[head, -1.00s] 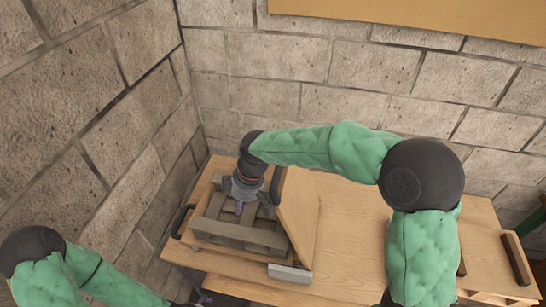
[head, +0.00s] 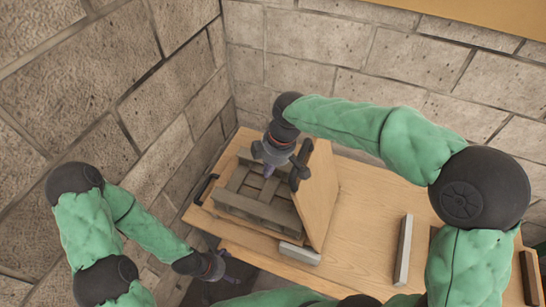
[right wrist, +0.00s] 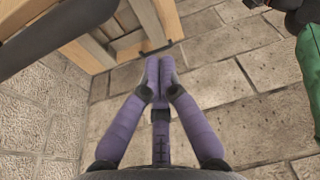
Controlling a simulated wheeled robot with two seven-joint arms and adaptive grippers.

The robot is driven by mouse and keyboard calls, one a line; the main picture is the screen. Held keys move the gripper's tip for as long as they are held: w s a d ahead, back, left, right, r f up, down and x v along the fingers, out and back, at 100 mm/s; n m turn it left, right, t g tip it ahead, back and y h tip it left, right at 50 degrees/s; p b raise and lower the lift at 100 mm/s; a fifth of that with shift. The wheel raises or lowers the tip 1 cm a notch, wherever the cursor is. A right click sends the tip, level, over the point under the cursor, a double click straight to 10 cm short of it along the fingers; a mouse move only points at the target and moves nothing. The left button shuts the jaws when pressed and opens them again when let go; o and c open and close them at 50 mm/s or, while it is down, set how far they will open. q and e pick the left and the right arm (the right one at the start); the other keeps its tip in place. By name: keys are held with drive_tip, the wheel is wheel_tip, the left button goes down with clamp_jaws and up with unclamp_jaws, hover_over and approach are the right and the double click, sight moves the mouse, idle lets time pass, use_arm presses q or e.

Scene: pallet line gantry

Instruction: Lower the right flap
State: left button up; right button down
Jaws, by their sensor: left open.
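The right flap (head: 316,197) is a light wood panel standing up steeply at the right side of a wooden bay on the table. My right gripper (head: 268,172) points down on the flap's left side, over a grey slatted pallet (head: 252,207) in the bay. Its purple fingers are together at the tips in the right wrist view (right wrist: 160,68), with nothing seen between them. Whether it touches the flap I cannot tell. My left gripper (head: 222,268) is open and low, in front of the table's left front edge, away from the flap.
A short grey block (head: 300,253) lies at the flap's front foot. A dark handle (head: 206,189) is at the bay's left. Block walls (head: 175,110) close off left and back.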

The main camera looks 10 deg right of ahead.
drive_tip(key=shift+s+d+f+p, duration=0.15)
drive_tip(key=shift+s+d+p, duration=0.1)
drive_tip(key=shift+d, duration=0.3)
drive_tip(key=shift+s+d+f+p, duration=0.15)
drive_tip(key=shift+s+d, duration=0.1)
drive_tip(key=shift+d, duration=0.3)
drive_tip(key=shift+s+d+f+p, duration=0.15)
drive_tip(key=shift+s+d, duration=0.1)
drive_tip(key=shift+d, duration=0.3)
